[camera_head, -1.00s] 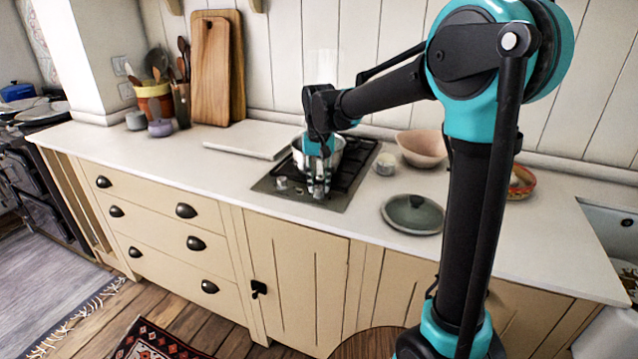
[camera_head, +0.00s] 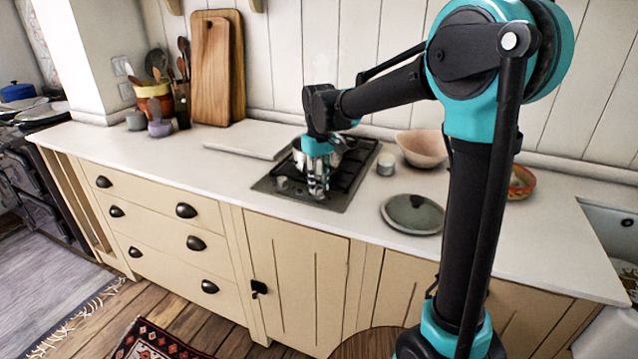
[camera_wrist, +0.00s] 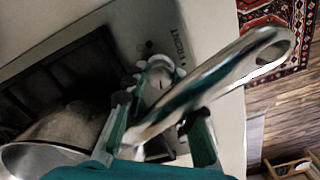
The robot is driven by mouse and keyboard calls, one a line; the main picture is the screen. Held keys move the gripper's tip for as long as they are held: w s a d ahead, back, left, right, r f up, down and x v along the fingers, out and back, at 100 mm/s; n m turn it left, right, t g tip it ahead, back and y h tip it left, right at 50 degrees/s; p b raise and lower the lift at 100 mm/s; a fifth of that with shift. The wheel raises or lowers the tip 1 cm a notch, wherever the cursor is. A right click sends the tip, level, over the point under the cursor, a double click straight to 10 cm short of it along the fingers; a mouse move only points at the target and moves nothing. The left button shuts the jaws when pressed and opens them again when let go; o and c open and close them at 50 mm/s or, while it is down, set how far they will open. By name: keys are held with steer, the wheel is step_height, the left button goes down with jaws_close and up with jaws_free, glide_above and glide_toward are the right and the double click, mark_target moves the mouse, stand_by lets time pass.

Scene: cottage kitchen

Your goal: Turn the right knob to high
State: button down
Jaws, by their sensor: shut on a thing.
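The left knob (camera_head: 282,183) stands free on the hob (camera_head: 335,201), left of my gripper.
A metal pan (camera_head: 302,156) stands on the hob close behind my gripper. Its long handle (camera_wrist: 235,68) crosses the wrist view beside the fingers. A grey-green lid (camera_head: 400,222), a small jar (camera_head: 386,165) and a pink bowl (camera_head: 422,148) lie to the right. The counter front-left is clear.

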stand_by(0.5)
steer(key=c, duration=1.2)
jaws_free()
steer(key=shift+r, duration=0.1)
step_height(320, 180, up, 12)
steer(key=shift+f, duration=0.1)
